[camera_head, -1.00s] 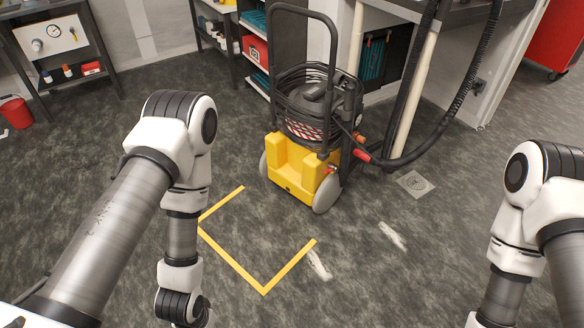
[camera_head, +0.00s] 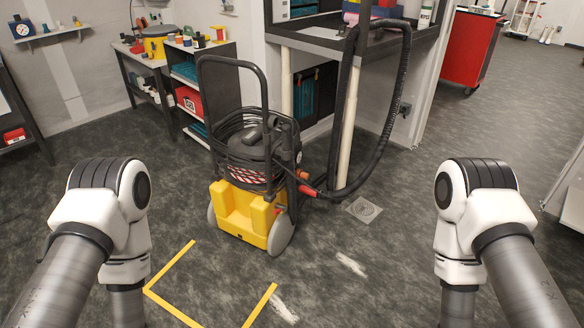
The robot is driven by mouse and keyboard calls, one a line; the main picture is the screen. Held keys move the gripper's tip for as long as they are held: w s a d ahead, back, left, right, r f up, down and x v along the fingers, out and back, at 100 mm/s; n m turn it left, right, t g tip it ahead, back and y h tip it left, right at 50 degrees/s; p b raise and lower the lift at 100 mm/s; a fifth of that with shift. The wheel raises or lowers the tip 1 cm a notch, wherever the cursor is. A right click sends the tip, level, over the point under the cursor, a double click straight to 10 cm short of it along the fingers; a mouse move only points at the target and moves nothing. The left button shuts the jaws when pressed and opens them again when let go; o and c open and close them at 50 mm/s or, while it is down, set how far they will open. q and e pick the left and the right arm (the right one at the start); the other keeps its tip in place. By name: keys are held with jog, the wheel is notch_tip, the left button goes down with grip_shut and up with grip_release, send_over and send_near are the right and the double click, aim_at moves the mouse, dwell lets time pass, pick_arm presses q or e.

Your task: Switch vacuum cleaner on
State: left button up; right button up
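The vacuum cleaner (camera_head: 249,160) stands upright on the floor ahead, left of centre. It has a yellow base (camera_head: 243,214), grey wheels, a dark drum with cable coiled round it and a tall black handle frame. Its thick black hose (camera_head: 345,100) loops up over the bench at the right, with a red-orange part near the drum. I cannot make out a power switch on it. My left arm enters at the lower left and my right arm at the lower right, both apart from the vacuum cleaner. Both grippers are below the picture.
A bench (camera_head: 350,45) stands behind the vacuum cleaner, with a wall socket (camera_head: 405,109) at its right. Dark shelving (camera_head: 190,85) is behind on the left. A red cabinet (camera_head: 467,50) stands at the back right.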

pick_arm(q)
grip_shut()
dwell(1.2)
